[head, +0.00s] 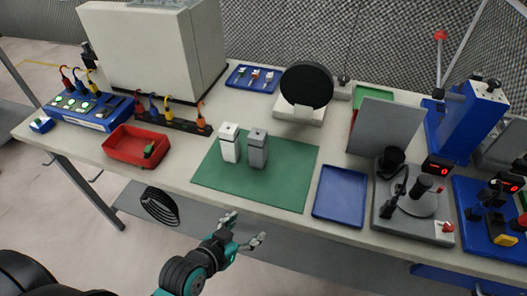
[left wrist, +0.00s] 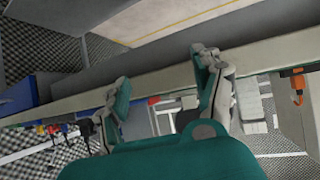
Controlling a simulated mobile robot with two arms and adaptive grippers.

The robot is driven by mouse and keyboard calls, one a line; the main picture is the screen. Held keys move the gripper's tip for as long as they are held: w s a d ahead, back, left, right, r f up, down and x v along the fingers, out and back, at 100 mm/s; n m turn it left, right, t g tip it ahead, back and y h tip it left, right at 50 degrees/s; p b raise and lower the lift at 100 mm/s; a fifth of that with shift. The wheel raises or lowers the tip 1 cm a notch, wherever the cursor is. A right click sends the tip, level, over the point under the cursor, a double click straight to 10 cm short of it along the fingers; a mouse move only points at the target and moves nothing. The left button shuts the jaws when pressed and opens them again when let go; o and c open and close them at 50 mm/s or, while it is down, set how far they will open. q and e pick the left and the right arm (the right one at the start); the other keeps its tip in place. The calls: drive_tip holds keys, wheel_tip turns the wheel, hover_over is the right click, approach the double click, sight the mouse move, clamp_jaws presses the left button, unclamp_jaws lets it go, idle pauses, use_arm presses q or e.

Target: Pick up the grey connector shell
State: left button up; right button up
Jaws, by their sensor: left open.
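The grey connector shell (head: 258,150) stands upright on the green mat (head: 288,183) in the head view. A similar white shell (head: 230,145) stands close to its left. My left gripper (head: 247,230) is open and empty, in front of the table's front edge and apart from both shells. Its two spread fingers also show in the left wrist view (left wrist: 160,85), with nothing between the pads. I cannot make out the grey shell for certain in the wrist view. My right gripper is not in view.
A red tray (head: 118,150) lies left of the mat, and an empty blue tray (head: 340,197) lies right of it. A round black disc on a white stand (head: 298,112) is behind the mat. A grey device (head: 415,228) stands at right. The front of the mat is clear.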

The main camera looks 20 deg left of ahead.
sight(255, 147)
use_arm(q)
drive_tip(key=shift+w+d+r+t, duration=0.2)
drive_tip(key=shift+d+r+t, duration=0.1)
drive_tip(key=shift+r, duration=0.35)
drive_tip(key=shift+w+r+t, duration=0.2)
drive_tip(key=shift+r+t, duration=0.1)
drive_tip(key=shift+w+a+r, duration=0.2)
drive_tip(key=shift+r, duration=0.05)
drive_tip(key=w+a+r+n+t+y, duration=0.2)
drive_tip(key=w+a+r+t+y, duration=0.1)
drive_tip(key=r+t, duration=0.4)
drive_tip(key=shift+g, duration=0.5)
drive_tip(key=w, duration=0.3)
drive_tip(key=w+p, duration=0.1)
drive_tip(key=w, duration=0.3)
drive_tip(key=w+p, duration=0.1)
drive_tip(key=w, duration=0.3)
drive_tip(key=shift+d+r, duration=0.15)
drive_tip(key=shift+r, duration=0.15)
drive_tip(key=w+p, duration=0.1)
drive_tip(key=w, duration=0.3)
drive_tip(key=shift+w+r+p, duration=0.2)
drive_tip(key=shift+w+p, duration=0.2)
drive_tip(key=shift+w+f, duration=0.1)
drive_tip(key=shift+w, duration=0.25)
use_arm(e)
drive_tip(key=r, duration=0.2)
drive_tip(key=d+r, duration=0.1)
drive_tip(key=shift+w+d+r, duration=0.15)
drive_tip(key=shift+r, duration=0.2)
